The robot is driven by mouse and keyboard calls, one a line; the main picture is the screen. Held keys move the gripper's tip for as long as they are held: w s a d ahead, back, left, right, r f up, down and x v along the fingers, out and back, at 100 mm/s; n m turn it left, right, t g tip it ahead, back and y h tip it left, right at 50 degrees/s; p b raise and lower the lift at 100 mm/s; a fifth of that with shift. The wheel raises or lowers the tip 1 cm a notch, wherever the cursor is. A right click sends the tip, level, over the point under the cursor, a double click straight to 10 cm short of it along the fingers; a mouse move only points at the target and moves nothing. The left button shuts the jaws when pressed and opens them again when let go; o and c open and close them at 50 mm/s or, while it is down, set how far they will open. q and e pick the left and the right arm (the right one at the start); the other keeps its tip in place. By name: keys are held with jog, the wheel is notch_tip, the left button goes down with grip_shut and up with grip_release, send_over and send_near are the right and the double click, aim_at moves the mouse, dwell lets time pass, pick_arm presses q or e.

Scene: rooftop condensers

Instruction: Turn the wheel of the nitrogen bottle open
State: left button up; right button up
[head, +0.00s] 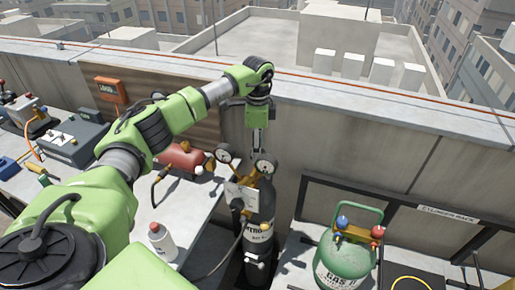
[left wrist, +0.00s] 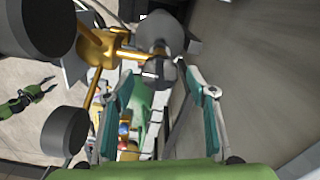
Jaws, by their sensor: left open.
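The nitrogen bottle (head: 259,231) is a dark cylinder with a white-lettered label, standing upright by the parapet. My left gripper (head: 258,148) points down just above the bottle's top. In the left wrist view its two teal-padded fingers (left wrist: 155,70) are apart, and a grey rounded valve part (left wrist: 158,74) shows between or just beyond their tips. I cannot tell whether this is the wheel or whether the fingers touch it. In the head view the wheel cannot be made out.
A green gas bottle (head: 343,262) with a handle stands to the right, before the cylinder rack (head: 447,213). A bench (head: 190,225) at left bears a red tank (head: 182,157) and a white spray bottle (head: 161,242). The parapet wall (head: 345,150) runs close behind.

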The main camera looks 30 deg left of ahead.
pick_arm(q)
notch_tip(320, 180, up, 11)
jog(key=shift+r, duration=0.15)
dwell(0.6)
